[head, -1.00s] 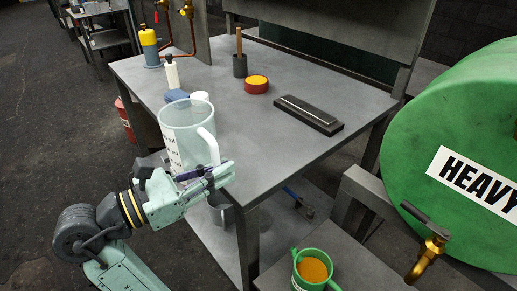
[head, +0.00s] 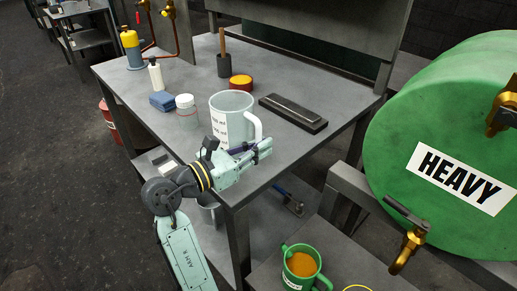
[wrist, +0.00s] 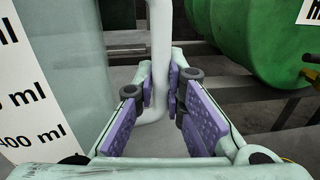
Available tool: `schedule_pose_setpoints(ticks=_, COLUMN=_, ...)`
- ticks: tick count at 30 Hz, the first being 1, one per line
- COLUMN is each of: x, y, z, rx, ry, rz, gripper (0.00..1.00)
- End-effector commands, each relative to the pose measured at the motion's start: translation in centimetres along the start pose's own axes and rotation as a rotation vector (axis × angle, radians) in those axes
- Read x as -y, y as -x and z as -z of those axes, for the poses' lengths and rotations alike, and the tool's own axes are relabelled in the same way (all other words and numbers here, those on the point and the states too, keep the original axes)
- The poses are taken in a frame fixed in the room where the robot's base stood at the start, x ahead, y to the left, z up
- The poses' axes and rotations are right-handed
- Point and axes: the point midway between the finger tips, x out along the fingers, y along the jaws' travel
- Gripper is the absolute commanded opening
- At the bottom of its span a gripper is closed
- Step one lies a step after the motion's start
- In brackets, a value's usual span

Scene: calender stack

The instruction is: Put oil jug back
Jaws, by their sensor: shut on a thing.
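The oil jug (head: 229,112) is a clear, pale measuring jug with a white label and a white handle (head: 256,131). In the head view it is upright over the front part of the grey table (head: 170,109); I cannot tell whether its base touches the top. My gripper (head: 262,149) is at the jug's handle side, shut on the handle. In the wrist view the handle (wrist: 160,60) runs down between the purple finger pads, and the jug's ml scale (wrist: 25,100) fills the left side. The jug's base is hidden behind my gripper.
A white-lidded jar (head: 186,112), blue sponge (head: 162,101) and white bottle (head: 155,74) stand left of the jug. A green jug (head: 301,264) and the green HEAVY drum (head: 440,140) are at right.

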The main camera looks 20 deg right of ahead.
Motion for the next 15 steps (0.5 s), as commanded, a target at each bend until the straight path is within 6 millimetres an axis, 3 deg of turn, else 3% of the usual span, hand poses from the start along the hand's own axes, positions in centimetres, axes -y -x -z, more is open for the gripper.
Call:
schedule_pose_setpoints(ticks=4, x=0.06, y=-0.03, z=1.25, rx=0.002, ry=0.0, rz=0.001, gripper=0.0)
schedule_pose_setpoints(ticks=14, x=0.06, y=0.0, z=1.47, rx=0.001, ry=-0.001, rz=0.001, gripper=0.0)
schedule_pose_setpoints(ticks=15, x=0.05, y=0.0, z=1.55, rx=0.001, ry=-0.001, rz=0.001, gripper=0.12)
